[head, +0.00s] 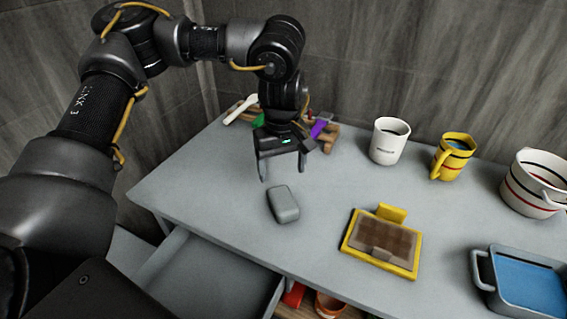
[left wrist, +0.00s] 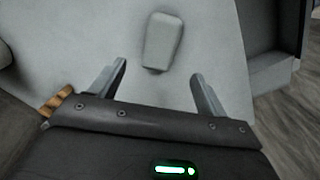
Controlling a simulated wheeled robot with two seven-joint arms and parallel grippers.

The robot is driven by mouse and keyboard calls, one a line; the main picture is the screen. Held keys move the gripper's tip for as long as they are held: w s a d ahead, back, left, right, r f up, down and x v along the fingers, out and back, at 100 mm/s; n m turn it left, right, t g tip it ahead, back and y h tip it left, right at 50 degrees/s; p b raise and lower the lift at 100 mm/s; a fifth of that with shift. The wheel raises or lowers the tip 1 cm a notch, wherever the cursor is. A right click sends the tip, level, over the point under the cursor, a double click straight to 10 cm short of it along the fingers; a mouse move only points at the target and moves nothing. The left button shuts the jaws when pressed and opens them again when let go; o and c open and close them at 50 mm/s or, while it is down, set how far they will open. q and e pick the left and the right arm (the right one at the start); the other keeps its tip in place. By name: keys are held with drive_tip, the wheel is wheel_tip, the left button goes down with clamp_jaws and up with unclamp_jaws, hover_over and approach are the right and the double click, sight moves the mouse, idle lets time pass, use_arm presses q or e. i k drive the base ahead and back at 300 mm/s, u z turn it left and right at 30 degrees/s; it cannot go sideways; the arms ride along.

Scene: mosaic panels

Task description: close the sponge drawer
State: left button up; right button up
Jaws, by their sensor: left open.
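A grey drawer (head: 212,277) stands pulled out below the front edge of the table at the lower left of the head view. The part of it that shows is empty; my own arm and the picture edge hide the rest. A dark recess with grey edges, likely the same drawer (left wrist: 279,40), shows at the upper right in the left wrist view. A grey rounded block, perhaps the sponge (head: 284,205), lies on the tabletop; it also shows in the left wrist view (left wrist: 161,42). My left gripper (head: 283,168) is open and empty above the table, just behind the block.
The grey table (head: 330,180) holds a yellow-framed box (head: 382,242), a white mug (head: 389,141), a yellow mug (head: 452,157), a striped pot (head: 535,183) and a blue-filled tray (head: 525,284). A wooden holder (head: 327,138) stands behind my gripper. Orange and red items sit below the tabletop.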

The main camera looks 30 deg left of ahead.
sight(193, 276)
drive_tip(key=k, duration=2)
